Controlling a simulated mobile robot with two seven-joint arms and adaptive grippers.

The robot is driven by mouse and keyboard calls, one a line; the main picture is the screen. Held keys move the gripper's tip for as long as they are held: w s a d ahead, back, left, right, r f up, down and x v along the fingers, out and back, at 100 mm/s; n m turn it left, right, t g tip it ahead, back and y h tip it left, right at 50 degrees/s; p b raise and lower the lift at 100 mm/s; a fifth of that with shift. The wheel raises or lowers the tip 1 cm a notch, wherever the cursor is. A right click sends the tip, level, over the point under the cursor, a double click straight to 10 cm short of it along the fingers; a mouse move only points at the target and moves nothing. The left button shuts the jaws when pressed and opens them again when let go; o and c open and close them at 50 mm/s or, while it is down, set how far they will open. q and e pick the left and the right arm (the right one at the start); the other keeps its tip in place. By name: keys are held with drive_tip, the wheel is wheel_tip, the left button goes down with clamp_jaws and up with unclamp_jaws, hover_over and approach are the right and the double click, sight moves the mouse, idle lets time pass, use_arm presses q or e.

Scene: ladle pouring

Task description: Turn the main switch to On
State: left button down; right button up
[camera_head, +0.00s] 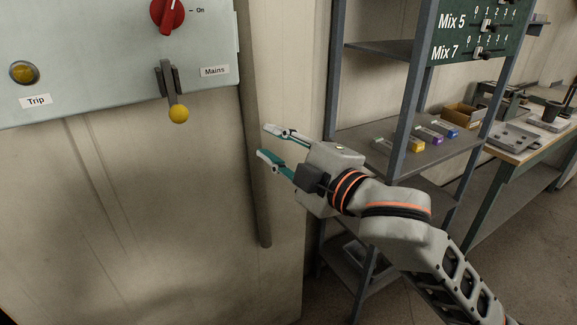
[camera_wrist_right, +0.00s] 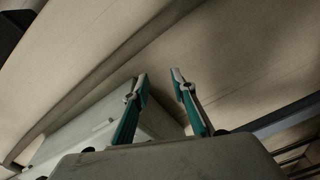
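The red rotary switch (camera_head: 168,13) is on the pale panel (camera_head: 110,60) at the upper left of the head view, with an "On" mark to its right. Its top is cut off by the frame. Below it is the Mains lever (camera_head: 170,85), which hangs down and ends in a yellow knob (camera_head: 179,114). My right gripper (camera_head: 268,143) is open and empty, to the right of and below the lever, apart from it. My left gripper is not in view.
A yellow Trip button (camera_head: 24,72) is at the panel's left. A vertical conduit (camera_head: 257,190) runs down beside the panel. A metal shelf (camera_head: 440,150) with small coloured boxes stands at right, near my right arm. The wall below the panel is clear.

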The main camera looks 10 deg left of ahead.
wheel_tip(320, 180, down, 6)
drive_tip(key=w+d+m, duration=0.1)
drive_tip(key=d+m, duration=0.1)
drive_tip(key=shift+w+d+r+m+h, duration=0.2)
drive_tip(key=shift+w+r+m+h, duration=0.05)
drive_tip(key=shift+w+m+h, duration=0.15)
